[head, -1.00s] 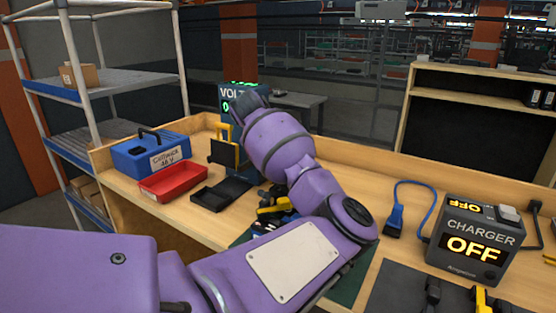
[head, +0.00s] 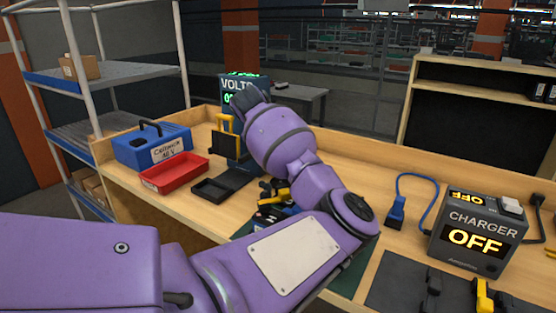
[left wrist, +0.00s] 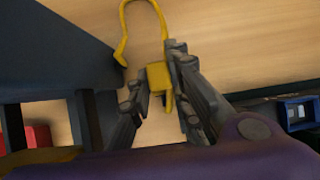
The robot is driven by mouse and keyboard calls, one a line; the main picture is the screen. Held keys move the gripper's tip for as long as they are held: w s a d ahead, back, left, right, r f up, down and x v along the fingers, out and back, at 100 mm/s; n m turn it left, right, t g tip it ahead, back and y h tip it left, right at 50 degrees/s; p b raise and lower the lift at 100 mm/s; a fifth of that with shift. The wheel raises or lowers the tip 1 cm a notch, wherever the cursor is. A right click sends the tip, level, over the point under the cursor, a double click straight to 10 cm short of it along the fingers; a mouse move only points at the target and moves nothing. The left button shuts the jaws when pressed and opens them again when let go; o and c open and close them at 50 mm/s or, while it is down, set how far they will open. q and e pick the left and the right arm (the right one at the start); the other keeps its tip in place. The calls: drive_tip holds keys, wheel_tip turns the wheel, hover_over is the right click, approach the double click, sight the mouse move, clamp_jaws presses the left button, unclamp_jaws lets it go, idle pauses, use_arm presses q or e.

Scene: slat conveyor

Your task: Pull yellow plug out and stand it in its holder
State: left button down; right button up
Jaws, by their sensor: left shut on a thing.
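In the left wrist view, my left gripper (left wrist: 161,90) is shut on a small yellow plug (left wrist: 157,77). A yellow cable (left wrist: 123,30) loops above the fingers over the wooden bench. A dark panel (left wrist: 55,50) stands close to the left of the fingers. In the head view, my left gripper (head: 247,97) is in front of the volts display (head: 233,82), and its fingertips and the plug are hidden. I cannot make out which thing is the plug's holder. My right gripper is not in view.
A yellow-framed black piece (head: 225,140), black tray (head: 221,188), red tray (head: 174,173) and blue case (head: 152,146) sit left of my arm. The charger (head: 474,240) reads OFF at the right, beside a blue plug (head: 396,211). Some bench between is clear.

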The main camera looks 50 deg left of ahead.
use_arm(q)
drive_tip(key=shift+f+b, duration=0.4)
drive_tip(key=shift+f, duration=0.65)
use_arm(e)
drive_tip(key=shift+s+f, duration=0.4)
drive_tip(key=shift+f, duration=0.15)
use_arm(q)
drive_tip(key=c, duration=1.5)
unclamp_jaws()
drive_tip(key=shift+r, duration=0.1)
drive_tip(key=shift+c, duration=0.2)
drive_tip(key=v, duration=1.2)
